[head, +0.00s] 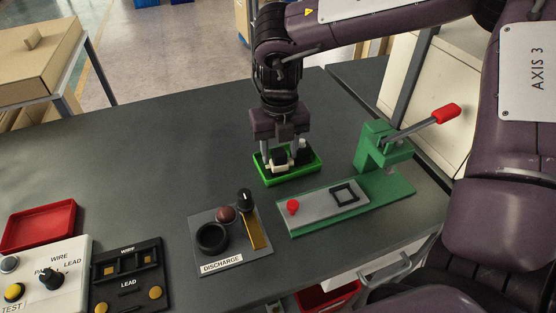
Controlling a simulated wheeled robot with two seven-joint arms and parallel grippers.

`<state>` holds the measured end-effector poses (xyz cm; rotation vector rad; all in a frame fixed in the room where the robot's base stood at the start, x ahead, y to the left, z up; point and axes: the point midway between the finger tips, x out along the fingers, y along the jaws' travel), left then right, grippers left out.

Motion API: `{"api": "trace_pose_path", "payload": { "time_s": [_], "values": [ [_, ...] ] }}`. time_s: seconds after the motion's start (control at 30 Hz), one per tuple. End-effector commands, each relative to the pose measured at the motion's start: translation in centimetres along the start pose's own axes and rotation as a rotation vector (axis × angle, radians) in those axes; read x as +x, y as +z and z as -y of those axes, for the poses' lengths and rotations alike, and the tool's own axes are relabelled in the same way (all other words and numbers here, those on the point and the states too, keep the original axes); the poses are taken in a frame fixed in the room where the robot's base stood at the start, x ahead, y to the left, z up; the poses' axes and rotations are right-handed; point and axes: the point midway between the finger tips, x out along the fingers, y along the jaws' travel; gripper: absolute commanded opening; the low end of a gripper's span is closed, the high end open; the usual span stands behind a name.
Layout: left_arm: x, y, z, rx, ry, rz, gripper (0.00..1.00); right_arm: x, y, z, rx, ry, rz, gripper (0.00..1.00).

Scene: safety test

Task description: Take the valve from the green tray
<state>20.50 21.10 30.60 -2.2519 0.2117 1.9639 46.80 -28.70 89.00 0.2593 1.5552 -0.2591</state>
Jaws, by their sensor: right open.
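The green tray (311,169) lies on the dark table in the middle of the head view. A small pale and black part (278,166), likely the valve, sits in the tray. My right gripper (282,158) points down over the tray, with its fingers at the part. Its fingers are apart, and I cannot tell whether they touch the part. The gripper hides some of the tray and the part. My left gripper is not in view.
A green press (380,150) with a red-handled lever stands right of the tray. A discharge panel (232,258) with knobs lies in front. The table's back left is clear.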

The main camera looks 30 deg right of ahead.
Motion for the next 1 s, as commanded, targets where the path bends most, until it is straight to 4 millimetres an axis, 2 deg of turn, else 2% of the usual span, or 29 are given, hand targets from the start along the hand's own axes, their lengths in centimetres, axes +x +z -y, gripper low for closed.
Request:
{"api": "trace_pose_path", "payload": {
  "time_s": [0.17,0.4,0.5,0.67,1.0],
  "values": [
    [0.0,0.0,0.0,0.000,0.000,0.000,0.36,0.0,0.0,0.0,0.000,0.000,0.000,0.44],
    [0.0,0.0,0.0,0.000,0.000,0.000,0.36,0.0,0.0,0.0,0.000,0.000,0.000,0.13],
    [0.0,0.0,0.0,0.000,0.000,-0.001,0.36,0.0,0.0,0.0,0.000,0.000,0.000,0.03],
    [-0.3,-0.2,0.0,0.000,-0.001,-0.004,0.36,-0.4,0.0,0.0,0.000,0.000,0.000,0.03],
    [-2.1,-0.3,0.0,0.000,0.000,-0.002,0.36,-3.2,0.0,0.0,-0.001,0.000,0.002,0.03]
  ]
}}
